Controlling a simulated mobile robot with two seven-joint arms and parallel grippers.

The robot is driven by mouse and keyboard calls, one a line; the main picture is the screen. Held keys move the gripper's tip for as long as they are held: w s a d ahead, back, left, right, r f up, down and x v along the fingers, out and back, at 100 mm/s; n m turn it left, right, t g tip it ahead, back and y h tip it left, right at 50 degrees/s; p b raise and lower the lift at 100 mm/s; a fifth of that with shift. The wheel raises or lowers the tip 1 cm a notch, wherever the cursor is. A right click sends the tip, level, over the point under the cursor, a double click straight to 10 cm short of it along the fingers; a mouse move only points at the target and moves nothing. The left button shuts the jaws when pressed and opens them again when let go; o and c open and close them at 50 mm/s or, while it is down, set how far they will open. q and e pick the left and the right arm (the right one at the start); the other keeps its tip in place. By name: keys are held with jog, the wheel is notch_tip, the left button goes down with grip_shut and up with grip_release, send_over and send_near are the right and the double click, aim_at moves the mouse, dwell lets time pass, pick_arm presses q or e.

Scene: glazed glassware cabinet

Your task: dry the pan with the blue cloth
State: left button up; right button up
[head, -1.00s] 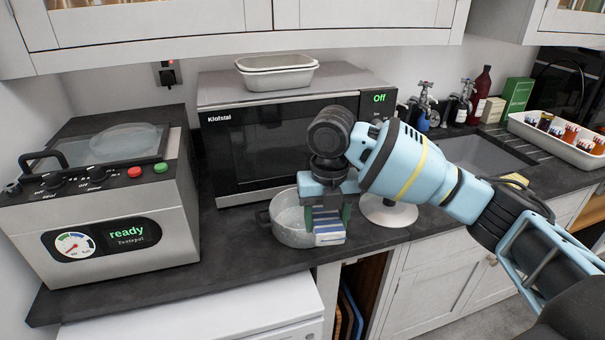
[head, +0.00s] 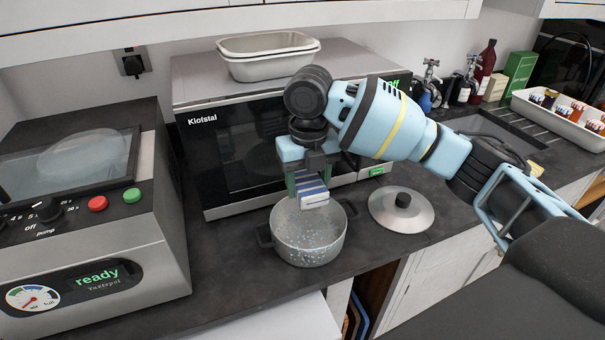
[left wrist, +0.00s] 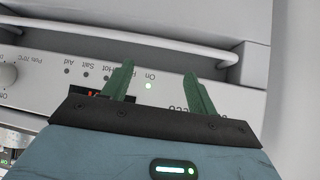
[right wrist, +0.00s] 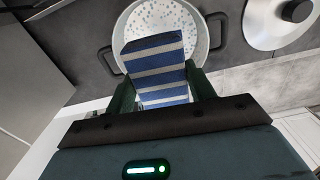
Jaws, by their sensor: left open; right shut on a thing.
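The pan (head: 309,240) is a grey two-handled pot on the dark counter in front of the microwave. Pale blue and white specks, like droplets, dot its inside; it also shows in the right wrist view (right wrist: 203,50). My right gripper (head: 311,190) is shut on the blue cloth (head: 312,194), a blue and white striped folded block, and holds it over the pan's back rim. The cloth also shows in the right wrist view (right wrist: 160,72); whether it touches the pan is unclear. My left gripper (left wrist: 158,85) is open and empty before a white appliance panel, outside the head view.
A lid (head: 401,211) with a black knob lies right of the pan. A microwave (head: 245,150) carrying white trays (head: 268,58) stands behind. A steel vacuum machine (head: 90,220) is at left. The sink, bottles and a tray (head: 560,120) are at right.

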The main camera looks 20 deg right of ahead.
jog(key=shift+s, duration=0.4)
pick_arm(q)
jog(key=shift+s+f, duration=0.1)
jog(key=shift+s, duration=0.2)
pick_arm(e)
send_near(302, 240)
jog(key=shift+w+d+r, duration=0.1)
jog(key=shift+d+r, duration=0.55)
jog(key=shift+d, duration=0.2)
jog(key=shift+f+b, duration=0.85)
jog(key=shift+f, duration=3.15)
pick_arm(q)
jog(key=shift+g, duration=0.4)
jog(key=s+f, duration=0.2)
jog(key=f, duration=0.1)
jog(key=shift+s, duration=0.4)
pick_arm(e)
jog(key=shift+a, duration=0.2)
pick_arm(q)
jog(key=shift+w+r, duration=0.15)
pick_arm(e)
jog(key=shift+a+f, duration=0.15)
jog(key=shift+a, duration=0.65)
jog(key=shift+d, duration=0.15)
